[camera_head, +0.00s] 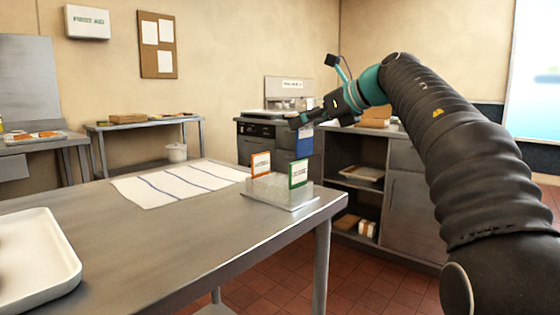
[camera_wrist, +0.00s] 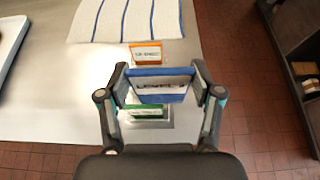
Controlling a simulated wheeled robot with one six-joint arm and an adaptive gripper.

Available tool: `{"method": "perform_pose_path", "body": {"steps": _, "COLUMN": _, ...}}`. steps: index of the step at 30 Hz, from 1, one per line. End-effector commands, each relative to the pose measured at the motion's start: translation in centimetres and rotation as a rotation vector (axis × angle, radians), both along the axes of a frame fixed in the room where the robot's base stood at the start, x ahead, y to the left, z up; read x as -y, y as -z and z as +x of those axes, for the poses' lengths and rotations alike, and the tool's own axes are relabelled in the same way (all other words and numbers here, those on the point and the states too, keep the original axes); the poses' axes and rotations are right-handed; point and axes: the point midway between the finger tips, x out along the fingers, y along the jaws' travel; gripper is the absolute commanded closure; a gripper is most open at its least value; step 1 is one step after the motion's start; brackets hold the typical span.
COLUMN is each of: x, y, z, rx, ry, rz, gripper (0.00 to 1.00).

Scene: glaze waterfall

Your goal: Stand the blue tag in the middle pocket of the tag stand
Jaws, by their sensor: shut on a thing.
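My gripper (camera_head: 301,121) is shut on the blue tag (camera_head: 304,143), which hangs below the fingers. In the wrist view the blue tag (camera_wrist: 160,84) spans between the two fingertips (camera_wrist: 160,76), its lettered white face showing. The clear tag stand (camera_head: 276,193) sits at the table's right end. An orange tag (camera_head: 261,164) stands at its left and a green tag (camera_head: 298,173) at its right. The blue tag appears above the stand, between the orange tag (camera_wrist: 146,54) and green tag (camera_wrist: 147,112) in the wrist view. The middle pocket is hidden there by the blue tag.
A striped cloth (camera_head: 180,184) lies flat on the metal table (camera_head: 180,240), left of the stand. A white tray (camera_head: 38,262) is at the near left. The table's right edge is close to the stand. An open-shelved cabinet (camera_head: 385,190) stands beyond.

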Motion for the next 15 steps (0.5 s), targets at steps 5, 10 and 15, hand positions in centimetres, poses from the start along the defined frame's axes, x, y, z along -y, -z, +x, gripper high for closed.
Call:
{"method": "perform_pose_path", "body": {"steps": 5, "x": -3.6, "y": 2.1, "z": 0.5, "rx": -0.001, "ry": -0.003, "rz": -0.001, "gripper": 0.67}}
{"method": "perform_pose_path", "body": {"steps": 10, "x": -5.7, "y": 3.5, "z": 0.9, "rx": 0.000, "ry": 0.000, "rz": 0.000, "gripper": 0.67}}
{"method": "perform_pose_path", "body": {"steps": 15, "x": -6.4, "y": 4.3, "z": 1.1, "rx": 0.000, "ry": 0.001, "rz": 0.000, "gripper": 0.67}}
